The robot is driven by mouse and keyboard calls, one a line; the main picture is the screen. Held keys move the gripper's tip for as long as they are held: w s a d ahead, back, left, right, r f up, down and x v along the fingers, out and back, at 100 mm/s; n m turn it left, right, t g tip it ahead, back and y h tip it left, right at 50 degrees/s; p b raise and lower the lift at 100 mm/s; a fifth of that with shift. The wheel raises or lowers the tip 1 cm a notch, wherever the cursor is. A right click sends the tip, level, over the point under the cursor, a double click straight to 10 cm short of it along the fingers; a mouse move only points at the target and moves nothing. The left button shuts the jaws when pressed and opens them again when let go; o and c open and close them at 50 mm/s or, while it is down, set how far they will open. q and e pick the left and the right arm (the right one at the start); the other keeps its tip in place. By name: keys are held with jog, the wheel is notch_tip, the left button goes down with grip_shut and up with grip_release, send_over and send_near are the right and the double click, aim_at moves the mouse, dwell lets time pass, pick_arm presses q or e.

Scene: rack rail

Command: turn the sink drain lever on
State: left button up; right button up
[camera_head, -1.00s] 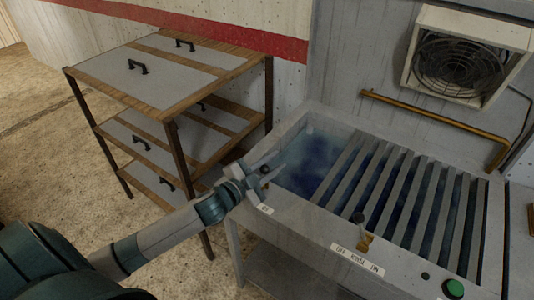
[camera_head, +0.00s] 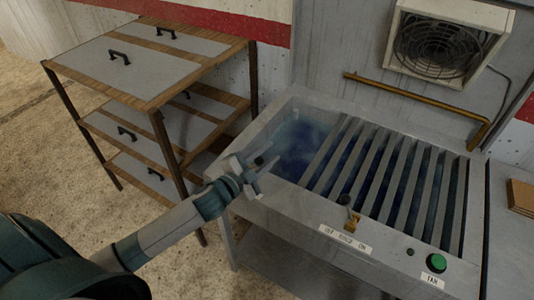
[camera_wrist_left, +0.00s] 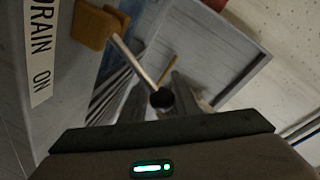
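The drain lever shows in the left wrist view as a thin silver rod (camera_wrist_left: 132,60) with a black ball knob (camera_wrist_left: 161,98). It rises from a brass-coloured base (camera_wrist_left: 97,27) beside a white label (camera_wrist_left: 40,50) reading DRAIN and ON. My left gripper (camera_head: 257,176) is at the sink's left front corner in the head view, and its arm hides most of this lever there. The fingers (camera_wrist_left: 160,94) are apart, with the knob in front of or between them; I cannot tell whether they touch it. My right gripper is not in view.
The sink (camera_head: 290,218) has a slatted grate over bluish water. A second lever (camera_head: 351,222) with a RINSE label and a green FAN button (camera_head: 436,262) are on its front rim. A shelf unit (camera_head: 155,95) stands left; a fan (camera_head: 445,48) and brass pipe (camera_head: 415,105) are behind.

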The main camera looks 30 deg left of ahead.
pick_arm(q)
jog(key=shift+o, duration=0.8)
jog(key=shift+b+v, duration=0.35)
jog(key=shift+v, duration=0.5)
jog(key=b+v, duration=0.4)
jog(key=v, duration=1.1)
jog(key=shift+s, duration=0.35)
jog(key=shift+a+f, duration=0.1)
jog(key=shift+f, duration=0.05)
jog(key=shift+f, duration=0.1)
